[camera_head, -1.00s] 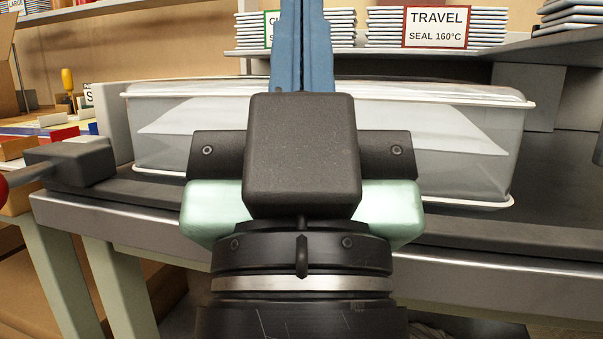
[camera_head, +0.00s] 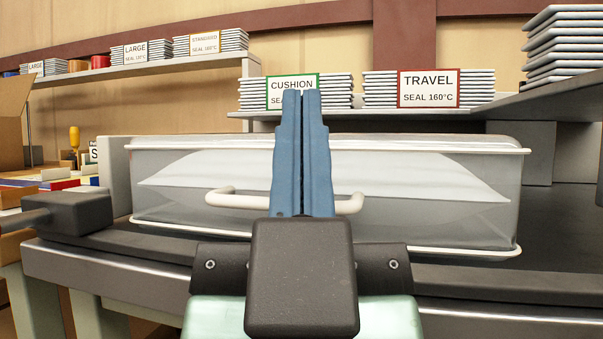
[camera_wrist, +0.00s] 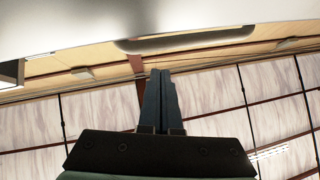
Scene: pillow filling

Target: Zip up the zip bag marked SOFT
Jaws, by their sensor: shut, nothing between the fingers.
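A clear zip bag (camera_head: 400,222) with white piping lies on the dark bench, with a white pillow (camera_head: 400,180) inside. A pale handle (camera_head: 232,201) is on its front side. No SOFT mark is readable on it, and I cannot tell how its zip stands. My gripper (camera_head: 301,95) points upward in front of the bag, its blue fingers shut together and empty. The fingers cover the middle of the bag and handle; I cannot tell whether they touch. The gripper also shows in the wrist view (camera_wrist: 160,73), below a pale surface.
A dark block with a lever (camera_head: 68,213) sits at the bench's left end. Stacked packs with CUSHION (camera_head: 291,88) and TRAVEL (camera_head: 428,88) signs stand on a shelf behind. A partly hidden sign starting with S (camera_head: 93,152) is at the left. Dark bench top (camera_head: 560,225) is bare at the right.

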